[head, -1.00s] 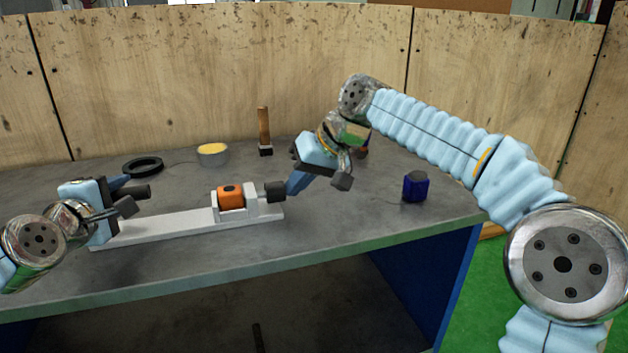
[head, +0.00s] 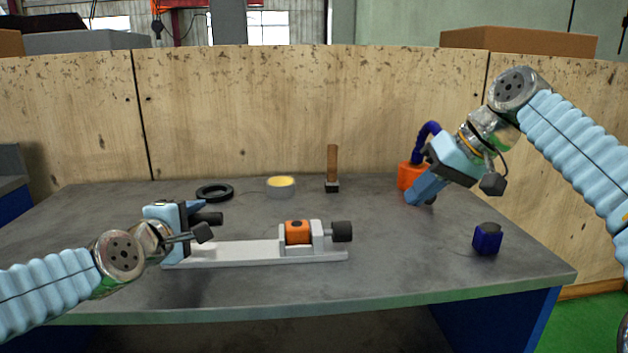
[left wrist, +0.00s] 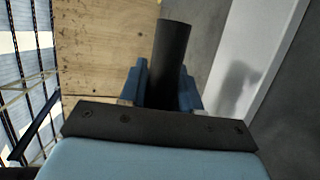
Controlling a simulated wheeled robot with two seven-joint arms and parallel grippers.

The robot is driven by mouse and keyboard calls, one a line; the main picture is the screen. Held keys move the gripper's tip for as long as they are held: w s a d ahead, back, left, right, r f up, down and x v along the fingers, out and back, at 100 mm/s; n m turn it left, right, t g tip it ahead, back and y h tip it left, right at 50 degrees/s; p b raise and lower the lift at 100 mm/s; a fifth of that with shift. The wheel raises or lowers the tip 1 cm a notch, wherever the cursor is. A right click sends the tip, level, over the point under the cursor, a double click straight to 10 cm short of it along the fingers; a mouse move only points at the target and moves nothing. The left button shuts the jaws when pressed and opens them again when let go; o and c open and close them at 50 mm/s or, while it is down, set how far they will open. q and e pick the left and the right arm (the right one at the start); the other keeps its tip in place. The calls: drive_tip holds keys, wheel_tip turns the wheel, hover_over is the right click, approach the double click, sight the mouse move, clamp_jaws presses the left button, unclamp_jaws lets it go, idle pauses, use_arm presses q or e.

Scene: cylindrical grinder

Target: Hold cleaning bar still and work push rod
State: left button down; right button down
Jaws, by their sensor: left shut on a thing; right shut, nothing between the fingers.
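A long pale-grey bed (head: 225,252) lies on the table and carries an orange block (head: 297,232) in a grey holder, with a black knob (head: 342,231) at its right end. My left gripper (head: 195,207) is at the bed's left end, shut on a black cylinder (head: 210,218). The cylinder also stands out between the fingers in the left wrist view (left wrist: 169,65). I cannot tell which part is the cleaning bar and which the push rod. My right gripper (head: 412,200) is shut and empty, well right of the black knob and apart from it.
An orange object with a blue hose (head: 411,175) stands just behind my right gripper. A dark-blue block (head: 487,240) sits at the right. A black ring (head: 214,192), a yellow-topped dish (head: 281,187) and a wooden-handled tool (head: 332,168) stand behind the bed. The table front is clear.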

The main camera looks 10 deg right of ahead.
use_arm(q)
drive_tip(key=c, duration=0.7)
unclamp_jaws()
drive_tip(key=v, duration=1.2)
drive_tip(key=shift+s+a, duration=0.1)
